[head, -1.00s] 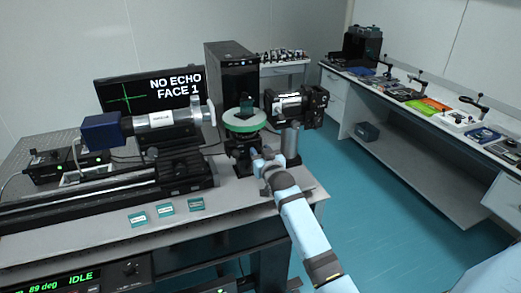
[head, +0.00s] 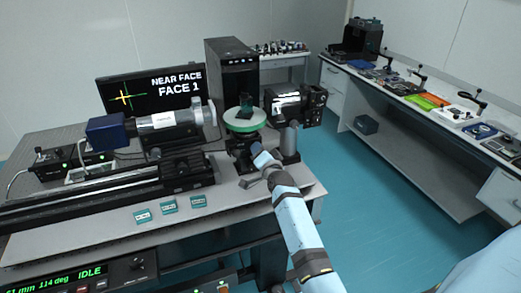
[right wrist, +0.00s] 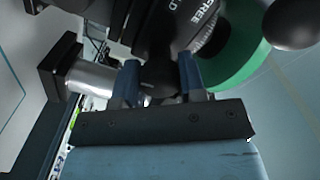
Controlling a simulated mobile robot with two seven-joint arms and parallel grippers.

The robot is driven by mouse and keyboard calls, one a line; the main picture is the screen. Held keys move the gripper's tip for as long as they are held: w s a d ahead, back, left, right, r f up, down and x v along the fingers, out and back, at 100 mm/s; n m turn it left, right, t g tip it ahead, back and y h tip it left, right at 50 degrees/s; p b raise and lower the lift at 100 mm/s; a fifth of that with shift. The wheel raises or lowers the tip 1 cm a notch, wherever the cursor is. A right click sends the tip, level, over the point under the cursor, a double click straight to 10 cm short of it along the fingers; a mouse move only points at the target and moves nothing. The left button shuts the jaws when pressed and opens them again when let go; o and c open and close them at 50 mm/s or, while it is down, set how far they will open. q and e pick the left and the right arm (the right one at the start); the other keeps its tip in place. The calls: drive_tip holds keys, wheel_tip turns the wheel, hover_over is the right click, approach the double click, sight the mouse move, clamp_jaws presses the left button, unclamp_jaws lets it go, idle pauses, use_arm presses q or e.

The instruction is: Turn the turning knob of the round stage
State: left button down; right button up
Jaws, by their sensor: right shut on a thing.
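The round stage (head: 244,120) has a pale top with a green rim and carries a small dark green block (head: 245,103). Its dark mount stands below it on the table's right part. My right gripper (head: 257,163) reaches in from the front, low against this mount. In the right wrist view, its two blue fingers (right wrist: 159,78) are closed around the dark turning knob (right wrist: 160,72), which is mostly hidden between them. The stage's green rim shows there at upper right, beside black lettering-marked housing. My left gripper is not in view.
A monitor (head: 155,92) reads "NEAR FACE, FACE 1". A front readout (head: 55,280) shows 114 deg and IDLE. A camera-like device (head: 298,105) on a post stands close right of the stage. Several small labelled tiles lie at the table's front. Open floor (head: 370,200) lies right.

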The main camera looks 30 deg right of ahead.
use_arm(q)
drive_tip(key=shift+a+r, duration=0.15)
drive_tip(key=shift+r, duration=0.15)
use_arm(e)
drive_tip(key=shift+m, duration=0.9)
drive_tip(key=o, duration=0.9)
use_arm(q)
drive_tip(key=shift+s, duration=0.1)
